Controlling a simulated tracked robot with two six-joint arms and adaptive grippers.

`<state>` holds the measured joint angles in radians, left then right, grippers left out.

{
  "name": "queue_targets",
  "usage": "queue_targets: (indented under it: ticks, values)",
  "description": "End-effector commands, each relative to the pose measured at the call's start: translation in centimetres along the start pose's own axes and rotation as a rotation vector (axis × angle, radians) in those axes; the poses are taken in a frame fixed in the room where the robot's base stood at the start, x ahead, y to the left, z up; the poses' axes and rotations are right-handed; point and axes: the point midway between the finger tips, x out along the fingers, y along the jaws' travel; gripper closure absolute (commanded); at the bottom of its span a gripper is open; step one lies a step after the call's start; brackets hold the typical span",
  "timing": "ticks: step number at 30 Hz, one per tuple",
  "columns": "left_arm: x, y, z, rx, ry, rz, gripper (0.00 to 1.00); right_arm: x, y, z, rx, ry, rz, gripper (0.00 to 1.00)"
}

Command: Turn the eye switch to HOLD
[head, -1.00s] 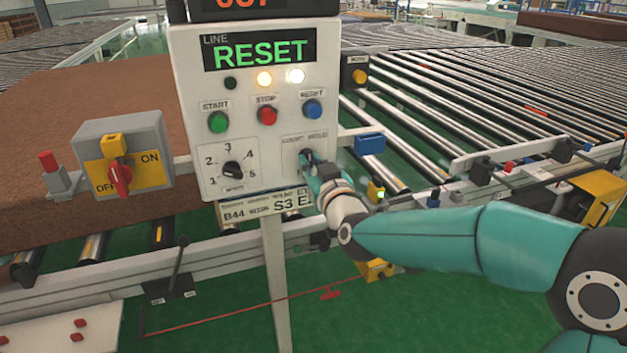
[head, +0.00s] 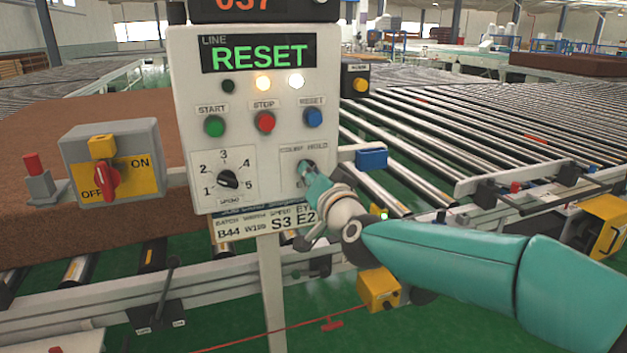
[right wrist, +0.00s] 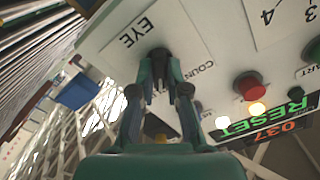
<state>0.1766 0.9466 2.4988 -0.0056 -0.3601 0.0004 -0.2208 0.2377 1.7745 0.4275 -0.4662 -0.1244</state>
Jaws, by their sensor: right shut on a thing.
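The eye switch (head: 304,164) is a small dark knob at the lower right of the white control panel (head: 262,135). COUNT and HOLD are printed above it and EYE below. My right gripper (head: 308,174) is at the knob, shut on it. In the right wrist view, the two dark fingertips of the gripper (right wrist: 160,70) close around the knob (right wrist: 159,54), beside the EYE and COUNT labels. The fingers cover most of the knob, so I cannot tell which way it points. My left gripper is not in view.
The speed dial (head: 228,179) sits left of the eye switch. The green, red and blue buttons (head: 264,122) are above, and the display reads RESET. A blue block (head: 371,158) juts out to the right. A red-handled OFF/ON switch (head: 106,181) stands at left.

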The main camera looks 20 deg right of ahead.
Motion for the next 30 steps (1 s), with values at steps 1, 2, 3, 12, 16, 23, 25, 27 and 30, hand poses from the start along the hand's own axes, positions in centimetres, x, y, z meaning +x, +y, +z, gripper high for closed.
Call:
queue_targets:
  ticks: [1,2,3,12,16,23,25,27,30]
  values:
    - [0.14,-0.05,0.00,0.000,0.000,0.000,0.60,0.01,0.15,0.14,0.009,-0.002,0.002,1.00]
    - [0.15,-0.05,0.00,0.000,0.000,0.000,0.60,0.01,0.15,0.13,0.012,-0.002,0.002,1.00]
    - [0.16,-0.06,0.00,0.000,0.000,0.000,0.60,0.01,0.14,0.11,0.016,-0.002,0.002,1.00]
    - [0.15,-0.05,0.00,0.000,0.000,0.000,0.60,0.01,0.14,0.08,0.020,-0.002,0.003,1.00]
    - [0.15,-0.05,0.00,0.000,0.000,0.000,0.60,0.01,0.15,0.08,0.020,-0.002,0.003,0.77]
    - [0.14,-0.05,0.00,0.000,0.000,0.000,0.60,0.01,0.10,0.04,0.018,-0.001,0.002,0.60]
    - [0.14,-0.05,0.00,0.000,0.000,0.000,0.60,0.01,0.08,0.02,0.017,0.000,0.002,0.60]
    - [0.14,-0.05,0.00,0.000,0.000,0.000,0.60,0.00,0.07,0.01,0.017,0.000,0.001,0.60]
    - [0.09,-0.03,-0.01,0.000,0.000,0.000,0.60,-0.27,0.05,-0.01,0.017,0.000,0.001,0.60]
